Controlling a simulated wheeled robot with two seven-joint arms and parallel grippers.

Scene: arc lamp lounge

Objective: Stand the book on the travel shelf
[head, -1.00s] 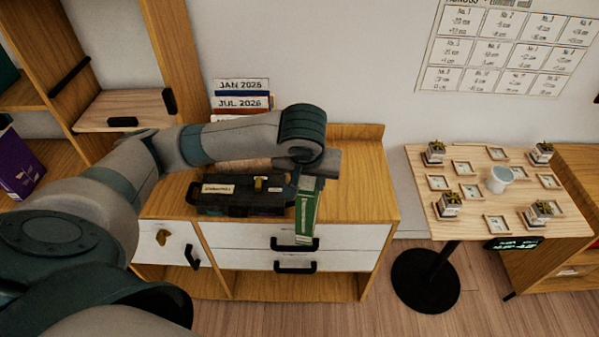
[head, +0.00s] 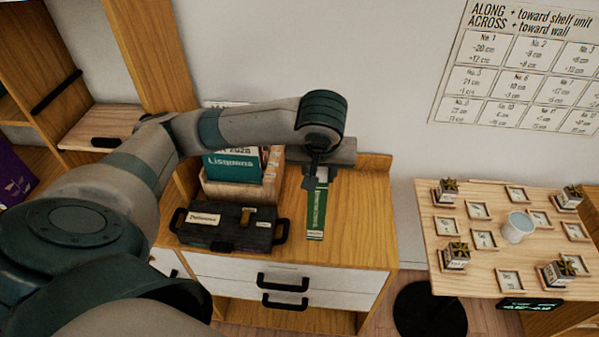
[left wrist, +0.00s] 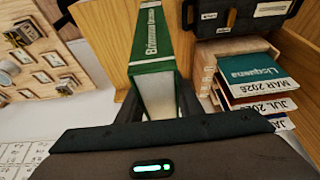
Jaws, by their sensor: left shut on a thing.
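A green book (head: 317,204) with a white spine label hangs from my left gripper (head: 318,172) above the right part of the wooden cabinet top. In the left wrist view the green book (left wrist: 152,48) sits between the two fingers (left wrist: 155,108), its pale page edges facing the camera. The gripper is shut on it. I cannot tell whether its lower end touches the cabinet top. My right gripper is in neither view. A shelf unit (head: 95,128) stands at the left; no label on it reads as travel.
On the cabinet (head: 355,225) are a black case (head: 230,226) and a wooden box (head: 240,193) holding a teal "Lisquena" book (head: 230,168) and dated items. A small table (head: 455,277) with plants and a white cup (head: 518,227) stands right. A purple book (head: 14,178) is at far left.

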